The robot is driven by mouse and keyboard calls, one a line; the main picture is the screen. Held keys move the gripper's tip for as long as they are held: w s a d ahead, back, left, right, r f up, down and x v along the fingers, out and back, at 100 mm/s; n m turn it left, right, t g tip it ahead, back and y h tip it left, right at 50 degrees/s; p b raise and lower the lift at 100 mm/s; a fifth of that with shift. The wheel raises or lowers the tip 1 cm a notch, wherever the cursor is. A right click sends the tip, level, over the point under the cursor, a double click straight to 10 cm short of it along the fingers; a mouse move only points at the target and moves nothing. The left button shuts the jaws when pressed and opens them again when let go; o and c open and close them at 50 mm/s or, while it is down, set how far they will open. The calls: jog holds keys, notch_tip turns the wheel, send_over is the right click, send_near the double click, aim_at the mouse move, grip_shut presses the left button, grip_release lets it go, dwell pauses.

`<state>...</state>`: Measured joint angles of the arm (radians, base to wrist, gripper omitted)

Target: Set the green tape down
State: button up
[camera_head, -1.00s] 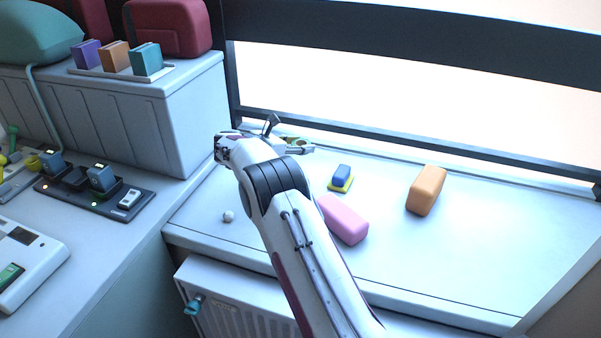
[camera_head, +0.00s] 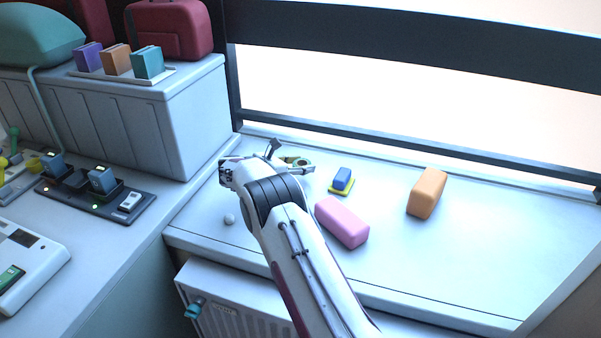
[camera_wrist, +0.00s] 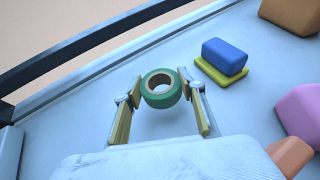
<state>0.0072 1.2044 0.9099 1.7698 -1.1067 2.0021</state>
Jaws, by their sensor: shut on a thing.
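The green tape (camera_head: 296,161) is a ring-shaped roll with a pale inner core, partly hidden behind my wrist in the head view. In the wrist view the tape (camera_wrist: 150,99) sits between the two fingertips of my gripper (camera_wrist: 163,88), which is shut on it from both sides. My gripper (camera_head: 297,167) is over the back left of the white counter (camera_head: 440,265). A soft shadow shows on the counter below the tape. I cannot tell whether the tape touches the surface.
A blue block (camera_head: 343,177) on a yellow base (camera_head: 340,190) stands right of the tape. A pink block (camera_head: 342,222) lies in front of that, and an orange block (camera_head: 427,192) farther right. The counter's right side is clear.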

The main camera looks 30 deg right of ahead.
jog(key=shift+f, duration=1.5)
jog(key=shift+f, duration=0.1)
jog(key=o, duration=0.9)
jog(key=shift+o, duration=0.2)
jog(key=shift+s+a+r, duration=0.1)
jog(key=shift+a+r, duration=0.2)
jog(key=shift+a, duration=0.15)
jog(key=v, duration=1.1)
jog(key=shift+r, duration=0.1)
